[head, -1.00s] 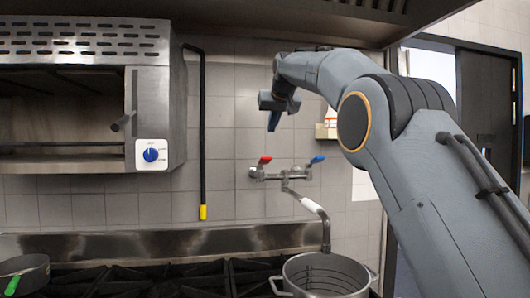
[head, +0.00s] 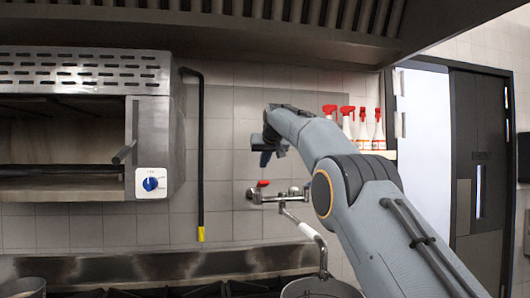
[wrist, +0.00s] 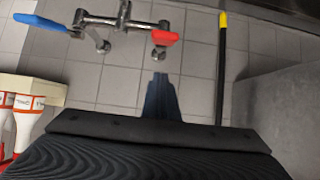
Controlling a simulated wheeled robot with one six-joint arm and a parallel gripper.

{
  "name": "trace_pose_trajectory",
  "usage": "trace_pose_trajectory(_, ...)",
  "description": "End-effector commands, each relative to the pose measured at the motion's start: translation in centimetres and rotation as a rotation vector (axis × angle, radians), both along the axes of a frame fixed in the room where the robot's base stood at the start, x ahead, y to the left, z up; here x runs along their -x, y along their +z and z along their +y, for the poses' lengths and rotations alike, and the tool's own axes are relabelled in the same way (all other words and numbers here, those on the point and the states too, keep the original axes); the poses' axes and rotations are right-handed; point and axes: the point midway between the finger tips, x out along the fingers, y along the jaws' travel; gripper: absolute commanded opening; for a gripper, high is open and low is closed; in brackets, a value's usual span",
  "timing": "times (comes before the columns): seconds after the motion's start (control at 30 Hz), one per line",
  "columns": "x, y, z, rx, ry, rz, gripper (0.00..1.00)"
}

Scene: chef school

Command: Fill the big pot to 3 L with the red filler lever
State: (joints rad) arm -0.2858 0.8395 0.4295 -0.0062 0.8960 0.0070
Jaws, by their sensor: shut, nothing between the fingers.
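The red filler lever (head: 263,183) sits on the left of the wall-mounted metal tap (head: 280,196); in the wrist view the red lever (wrist: 165,38) is just beyond my fingers. The spout with a white sleeve (head: 303,227) hangs down to the big pot (head: 318,284), whose rim only shows at the bottom edge. Its water level is not visible. My gripper (head: 265,160) is shut and empty, pointing down, a little above the red lever in the picture. Its fingers (wrist: 160,85) are together.
A steel oven (head: 90,125) with a blue knob stands left. A black pipe with a yellow end (head: 201,160) runs down the wall beside it. Several red-topped spray bottles (head: 362,130) stand on a shelf behind my arm. A hood (head: 220,35) hangs overhead.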

Motion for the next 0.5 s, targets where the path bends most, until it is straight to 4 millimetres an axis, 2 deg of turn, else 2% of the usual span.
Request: trace_pose_trajectory(0.5,-2.0,-1.6,0.5,0.0,0.0,0.0,0.0)
